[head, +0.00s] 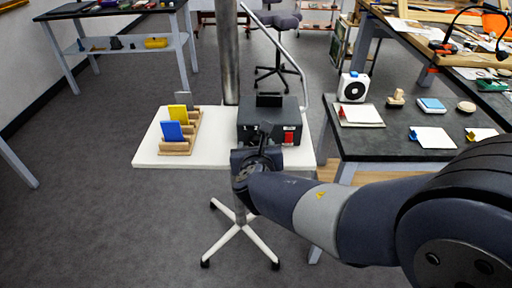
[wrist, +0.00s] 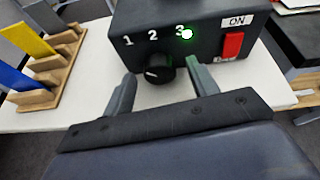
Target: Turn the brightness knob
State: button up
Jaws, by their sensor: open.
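A dark box (head: 252,122) stands on a white table in the head view; it also fills the top of the wrist view (wrist: 215,12). Its front carries a round black knob (wrist: 158,69) with a white pointer mark, below the white figures 1, 2 and 3. A green light glows beside the 3. A red switch (wrist: 232,46) under an "ON" label is at the right. My gripper (wrist: 160,71) is open, with one finger on each side of the knob. I cannot tell whether either finger touches it. In the head view my gripper (head: 265,133) hides the knob.
A wooden rack (head: 180,147) with blue and yellow cards stands left of the box, on the white table (head: 150,155). A metal pole rises behind the table. A dark workbench (head: 385,145) with small items is at the right.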

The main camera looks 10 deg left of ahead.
jog(key=shift+w+f, duration=0.1)
jog(key=shift+w, duration=0.2)
jog(key=shift+c, duration=0.5)
jog(key=c, duration=0.9)
